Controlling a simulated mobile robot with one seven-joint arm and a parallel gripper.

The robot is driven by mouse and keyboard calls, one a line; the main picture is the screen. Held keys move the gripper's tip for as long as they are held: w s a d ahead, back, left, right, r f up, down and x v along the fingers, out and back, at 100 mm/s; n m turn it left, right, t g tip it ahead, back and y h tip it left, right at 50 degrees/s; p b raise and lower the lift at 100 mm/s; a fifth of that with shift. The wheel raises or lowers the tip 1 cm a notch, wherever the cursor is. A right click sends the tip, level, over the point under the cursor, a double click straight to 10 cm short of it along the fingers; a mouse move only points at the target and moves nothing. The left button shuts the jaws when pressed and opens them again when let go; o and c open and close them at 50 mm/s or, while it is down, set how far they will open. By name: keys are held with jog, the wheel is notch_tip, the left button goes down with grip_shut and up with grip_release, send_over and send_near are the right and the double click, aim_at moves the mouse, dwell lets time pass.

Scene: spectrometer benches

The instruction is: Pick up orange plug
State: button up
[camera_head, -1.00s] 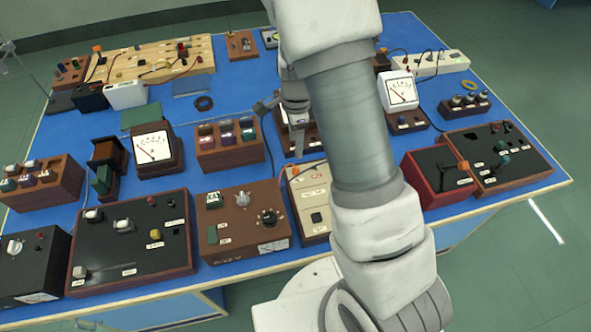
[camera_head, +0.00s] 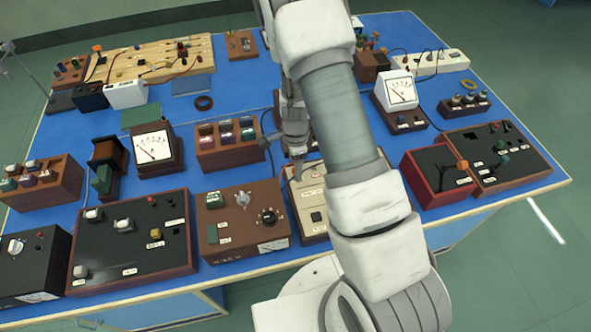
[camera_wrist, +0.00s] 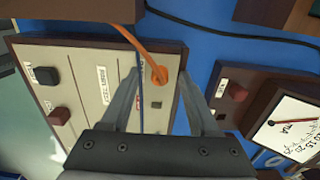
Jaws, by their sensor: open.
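The orange plug (camera_wrist: 158,74) stands on the face of the beige box (camera_wrist: 95,85) in the wrist view, with an orange cable leading from it. My gripper (camera_wrist: 160,72) is open, with one finger on each side of the plug. Contact between the fingers and the plug cannot be made out. In the head view my gripper (camera_head: 297,165) is above the far end of the beige box (camera_head: 311,198), and the plug cannot be made out there.
A brown box with knobs (camera_head: 242,225) stands left of the beige box, and a red-sided black box (camera_head: 437,178) stands to the right. A black cable (camera_wrist: 215,28) crosses the blue table. A meter (camera_wrist: 290,125) shows at the right of the wrist view.

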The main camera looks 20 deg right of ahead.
grip_shut()
jog(key=shift+r, duration=0.15)
dwell(0.4)
